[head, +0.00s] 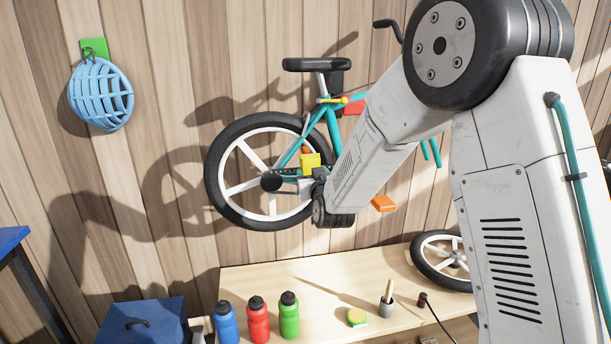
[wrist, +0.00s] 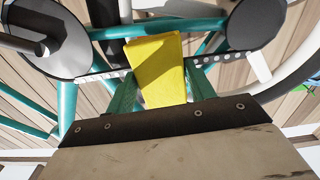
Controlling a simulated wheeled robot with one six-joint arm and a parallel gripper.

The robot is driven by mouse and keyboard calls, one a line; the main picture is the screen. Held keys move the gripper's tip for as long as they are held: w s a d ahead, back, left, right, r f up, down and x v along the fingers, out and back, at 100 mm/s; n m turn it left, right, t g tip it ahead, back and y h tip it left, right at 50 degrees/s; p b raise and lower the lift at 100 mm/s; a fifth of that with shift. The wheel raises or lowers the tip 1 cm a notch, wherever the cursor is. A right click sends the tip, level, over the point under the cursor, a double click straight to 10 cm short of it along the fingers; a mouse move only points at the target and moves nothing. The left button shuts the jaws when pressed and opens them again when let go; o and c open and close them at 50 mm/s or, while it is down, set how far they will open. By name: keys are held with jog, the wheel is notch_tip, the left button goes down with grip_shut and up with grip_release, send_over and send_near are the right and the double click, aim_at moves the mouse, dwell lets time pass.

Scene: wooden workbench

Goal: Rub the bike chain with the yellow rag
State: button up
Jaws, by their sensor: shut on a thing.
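The yellow rag (head: 310,161) is held up against the bike by my gripper (head: 307,180). In the wrist view the rag (wrist: 155,65) is pinched between the green fingers of my gripper (wrist: 155,88), which is shut on it. The bike (head: 333,125) has a teal frame and hangs on the wooden wall. Its chain (wrist: 212,58) runs between two dark round discs and shows on both sides of the rag. The rag covers the middle of the chain and appears to touch it. In the head view my arm hides the bike's front part.
A blue helmet (head: 101,94) hangs at the left. A blue toolbox (head: 143,322) stands at the lower left.

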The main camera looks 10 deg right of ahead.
jog(key=shift+w+d, duration=0.1)
jog(key=shift+d, duration=2.4)
jog(key=shift+r, duration=0.1)
send_near(326, 166)
jog(key=shift+w+f, duration=0.2)
jog(key=shift+w, duration=0.05)
jog(key=s, duration=0.3)
jog(key=shift+w, duration=0.1)
